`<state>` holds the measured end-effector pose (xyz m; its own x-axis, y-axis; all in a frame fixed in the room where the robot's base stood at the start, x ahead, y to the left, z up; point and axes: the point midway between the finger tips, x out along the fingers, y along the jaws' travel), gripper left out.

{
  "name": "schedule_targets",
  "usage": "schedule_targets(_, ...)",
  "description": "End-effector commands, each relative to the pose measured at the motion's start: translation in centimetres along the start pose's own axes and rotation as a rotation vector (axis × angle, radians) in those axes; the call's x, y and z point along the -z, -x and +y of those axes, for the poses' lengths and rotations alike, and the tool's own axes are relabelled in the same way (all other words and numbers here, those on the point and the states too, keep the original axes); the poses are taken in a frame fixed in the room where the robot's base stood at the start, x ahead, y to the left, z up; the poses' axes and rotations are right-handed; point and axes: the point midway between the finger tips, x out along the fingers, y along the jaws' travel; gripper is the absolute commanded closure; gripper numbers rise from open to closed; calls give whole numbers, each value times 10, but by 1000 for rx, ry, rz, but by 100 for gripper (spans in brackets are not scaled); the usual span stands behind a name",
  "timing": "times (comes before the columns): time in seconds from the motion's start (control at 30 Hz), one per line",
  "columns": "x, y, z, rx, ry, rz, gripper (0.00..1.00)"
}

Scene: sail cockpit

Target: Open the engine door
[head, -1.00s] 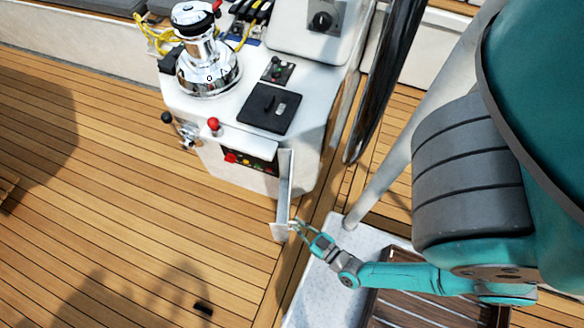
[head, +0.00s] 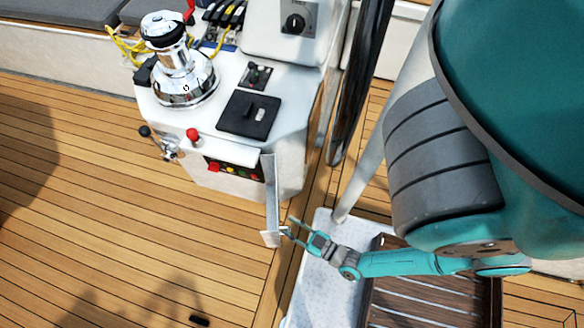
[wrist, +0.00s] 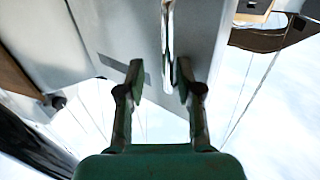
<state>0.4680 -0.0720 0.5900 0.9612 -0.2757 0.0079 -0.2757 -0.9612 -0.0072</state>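The engine door (head: 270,205) is a white panel standing swung out from the front of the white console. It shows nearly edge-on in the head view. Behind it is a dark recess with red, yellow and green buttons (head: 236,169). My gripper (head: 290,230) is at the outer end of the door, on its right side, by a small handle (head: 284,231). In the wrist view my gripper (wrist: 158,76) has its two fingers apart, with the pale door panel (wrist: 115,30) ahead. A shiny metal bar (wrist: 167,45) points down toward the gap between the fingertips. Contact cannot be told.
A chrome winch (head: 182,75) and a black hatch plate (head: 248,114) are on the console top. A red-knobbed lever (head: 193,134) is above the recess. A dark wheel rim (head: 357,85) stands right of the console. Open teak deck (head: 110,200) lies to the left.

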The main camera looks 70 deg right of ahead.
Motion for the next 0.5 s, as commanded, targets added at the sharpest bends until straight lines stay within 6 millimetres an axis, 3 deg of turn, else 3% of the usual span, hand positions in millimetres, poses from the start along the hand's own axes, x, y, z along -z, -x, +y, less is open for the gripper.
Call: schedule_targets(0.5,-2,5,2,0,4,-6,65)
